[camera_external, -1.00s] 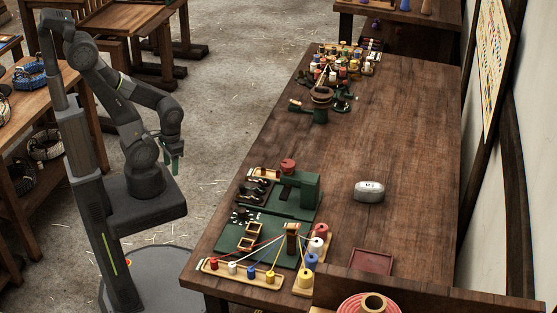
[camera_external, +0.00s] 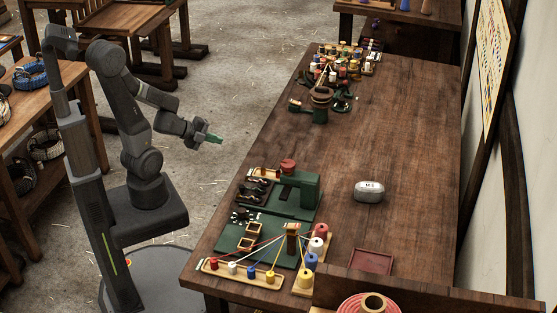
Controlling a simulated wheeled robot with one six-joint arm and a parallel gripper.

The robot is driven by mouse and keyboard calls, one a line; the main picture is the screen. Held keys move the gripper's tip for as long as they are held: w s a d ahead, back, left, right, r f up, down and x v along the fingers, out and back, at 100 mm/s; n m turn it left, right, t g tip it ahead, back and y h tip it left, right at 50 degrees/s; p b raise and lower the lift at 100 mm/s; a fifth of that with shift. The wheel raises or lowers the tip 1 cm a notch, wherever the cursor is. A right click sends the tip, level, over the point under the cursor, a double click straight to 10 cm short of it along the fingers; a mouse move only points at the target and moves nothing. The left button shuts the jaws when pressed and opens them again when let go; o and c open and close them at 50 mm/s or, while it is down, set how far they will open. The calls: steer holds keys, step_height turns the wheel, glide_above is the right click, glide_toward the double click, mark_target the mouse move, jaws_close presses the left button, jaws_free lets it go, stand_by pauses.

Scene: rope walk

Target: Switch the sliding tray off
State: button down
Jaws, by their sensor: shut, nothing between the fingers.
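My gripper (camera_external: 217,140) has green fingers and is shut with nothing in it. It points right, in the air over the floor left of the long table's edge. A green machine (camera_external: 308,190) with a red round knob (camera_external: 288,165) stands on the near left part of the table, to the right of and below my gripper in the picture. A flat dark red tray (camera_external: 371,262) lies further right. I cannot tell which part is the sliding tray or its switch.
The long wooden table (camera_external: 400,130) is mostly bare in its middle. A grey block (camera_external: 369,191) with marks sits there. Coloured spools (camera_external: 308,263) with stretched threads stand at the near end. A cluster of small spools (camera_external: 345,60) and a dark green device (camera_external: 320,105) stand further back.

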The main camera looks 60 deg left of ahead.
steer(key=s+d+f+m+g+h+b, duration=0.2)
steer(key=s+d+m+g+h, duration=0.2)
steer(key=m, duration=0.7)
steer(key=s+d+h, duration=0.2)
steer(key=s+h, duration=0.1)
steer(key=s, duration=0.1)
steer(key=shift+s+h, duration=0.35)
steer(key=shift+h, duration=0.05)
steer(key=shift+f, duration=0.1)
steer(key=shift+d+r+b+x, duration=0.2)
steer(key=shift+b+x, duration=0.3)
steer(key=shift+x, duration=1.75)
steer(key=shift+d+r+b+x, duration=0.1)
steer(key=shift+r+b+x, duration=0.35)
steer(key=shift+x, duration=1.75)
steer(key=shift+d+r+b+x, duration=0.1)
steer(key=shift+b+x, duration=0.5)
steer(key=shift+x, duration=1.65)
steer(key=shift+w+d, duration=0.1)
steer(key=shift+w, duration=0.1)
